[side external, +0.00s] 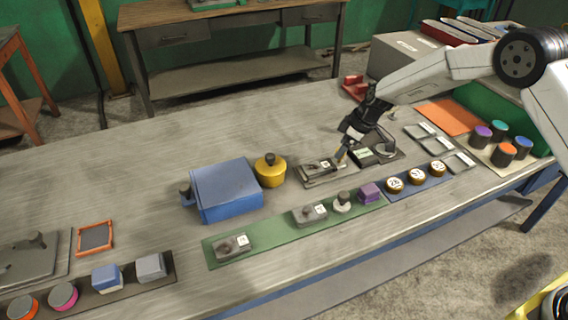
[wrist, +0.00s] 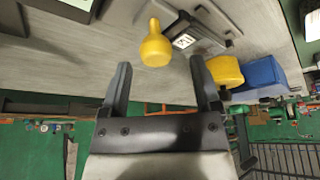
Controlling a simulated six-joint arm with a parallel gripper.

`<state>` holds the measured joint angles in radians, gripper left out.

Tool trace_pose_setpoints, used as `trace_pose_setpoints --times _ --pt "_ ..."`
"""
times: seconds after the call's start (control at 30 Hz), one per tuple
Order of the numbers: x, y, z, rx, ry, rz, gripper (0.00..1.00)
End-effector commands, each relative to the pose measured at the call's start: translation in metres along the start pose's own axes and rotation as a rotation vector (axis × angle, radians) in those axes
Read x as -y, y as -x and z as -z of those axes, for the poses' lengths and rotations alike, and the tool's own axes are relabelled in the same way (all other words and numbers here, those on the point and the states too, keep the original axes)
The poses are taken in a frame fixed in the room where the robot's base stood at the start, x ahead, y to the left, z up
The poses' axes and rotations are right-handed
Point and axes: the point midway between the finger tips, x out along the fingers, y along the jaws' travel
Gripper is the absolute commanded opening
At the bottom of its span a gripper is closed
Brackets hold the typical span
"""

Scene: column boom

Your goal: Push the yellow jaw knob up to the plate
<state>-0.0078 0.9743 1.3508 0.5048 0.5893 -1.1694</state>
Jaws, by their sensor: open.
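The yellow jaw knob (wrist: 155,47) has a round base and a narrower neck in the wrist view. It lies ahead of and between the fingers of my open gripper (wrist: 160,62); I cannot tell whether either finger touches it. A dark piece and a white label (wrist: 184,41) sit beside the knob, on a grey plate (wrist: 218,22). In the side view my gripper (side external: 347,150) is low at the fixture, and a small bit of yellow (side external: 341,156) shows at its tip. The grey fixture plate (side external: 318,178) is just left of it. The gap between knob and plate is unclear.
A yellow pot (side external: 270,172) and a blue box (side external: 230,190) stand left of the fixture. A green strip (side external: 275,235) with several small parts runs in front. Grey trays (side external: 440,145) and coloured jars (side external: 506,150) are on the right. The table behind the blue box is clear.

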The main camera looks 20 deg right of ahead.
Motion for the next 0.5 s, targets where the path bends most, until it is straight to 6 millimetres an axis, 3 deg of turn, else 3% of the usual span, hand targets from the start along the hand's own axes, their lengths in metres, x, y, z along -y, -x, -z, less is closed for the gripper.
trace_pose_setpoints --times 0.5 --pt "0.001 0.056 0.001 -0.001 0.0 0.001 0.81"
